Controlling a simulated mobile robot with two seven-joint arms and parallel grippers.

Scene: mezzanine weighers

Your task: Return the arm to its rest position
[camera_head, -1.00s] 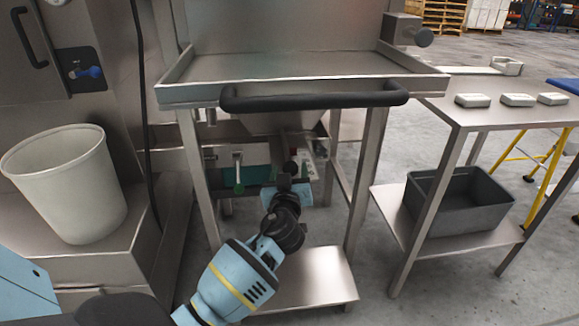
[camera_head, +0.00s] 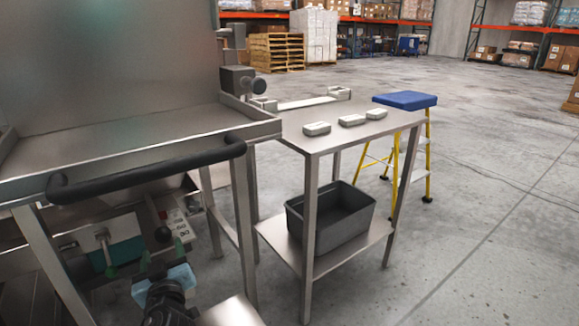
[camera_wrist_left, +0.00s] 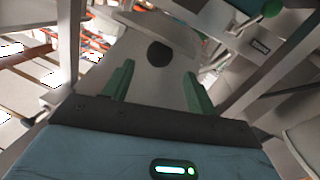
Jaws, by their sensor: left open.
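My left arm (camera_head: 168,300) comes in at the bottom of the head view, below the steel tray-topped stand. My left gripper (camera_head: 162,253) is under the stand's front bar. Its two green fingers are spread and nothing is between them in the left wrist view (camera_wrist_left: 159,72). A black round knob (camera_head: 162,234) lies just beyond the fingertips; it also shows in the left wrist view (camera_wrist_left: 158,53). I cannot tell the exact gap to it. My right gripper is not in view.
The stand's black handle bar (camera_head: 150,172) and steel leg (camera_head: 243,235) are close to my arm. At right, a steel table (camera_head: 380,127) holds three pale blocks (camera_head: 352,120), with a grey bin (camera_head: 332,238) on its lower shelf. A blue-topped yellow stool (camera_head: 405,100) stands behind. Floor further right is clear.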

